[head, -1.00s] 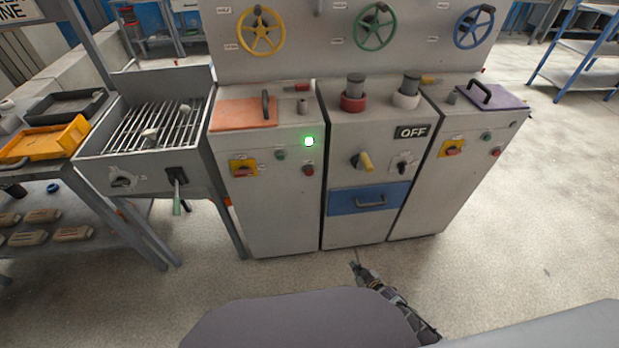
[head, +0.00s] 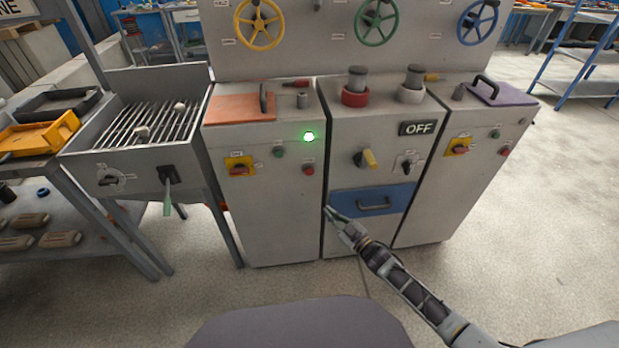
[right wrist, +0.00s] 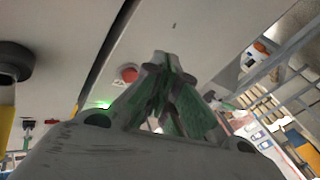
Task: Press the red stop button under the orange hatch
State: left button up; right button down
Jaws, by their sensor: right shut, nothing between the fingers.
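The orange hatch (head: 240,107) lies flat and closed on top of the left cabinet, with a dark upright handle (head: 264,99) at its right end. What is under it is hidden. My right gripper (head: 330,211) is shut and empty, in front of the gap between the left and middle cabinets, below the red button. The right wrist view shows its closed fingertips (right wrist: 165,62) and a red button (right wrist: 129,74) just beyond them. My left gripper is out of view.
A lit green lamp (head: 309,136) glows above the red button. A grill-topped bench (head: 140,160) stands left. The floor in front is clear.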

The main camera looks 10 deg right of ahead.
aim_at(309, 171)
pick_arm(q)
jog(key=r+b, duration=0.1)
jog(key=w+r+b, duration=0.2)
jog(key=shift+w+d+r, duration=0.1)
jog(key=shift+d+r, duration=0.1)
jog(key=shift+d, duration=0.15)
pick_arm(e)
jog(key=s+a+r+n+y, duration=0.1)
jog(key=a+r+n+y, duration=0.3)
jog(key=r, duration=0.6)
jog(key=shift+s+a+r+y, duration=0.15)
jog(key=shift+a+r+y, duration=0.1)
jog(key=shift+a+y, duration=0.55)
pick_arm(q)
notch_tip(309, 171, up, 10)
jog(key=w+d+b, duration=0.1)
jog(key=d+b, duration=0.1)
jog(key=b, duration=0.3)
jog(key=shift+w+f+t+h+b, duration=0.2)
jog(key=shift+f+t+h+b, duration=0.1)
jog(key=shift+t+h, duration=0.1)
pick_arm(e)
jog(key=w, duration=0.8)
jog(key=shift+w, duration=0.4)
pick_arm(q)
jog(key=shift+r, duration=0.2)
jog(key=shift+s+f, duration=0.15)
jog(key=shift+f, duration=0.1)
pick_arm(e)
jog(key=shift+d, duration=0.1)
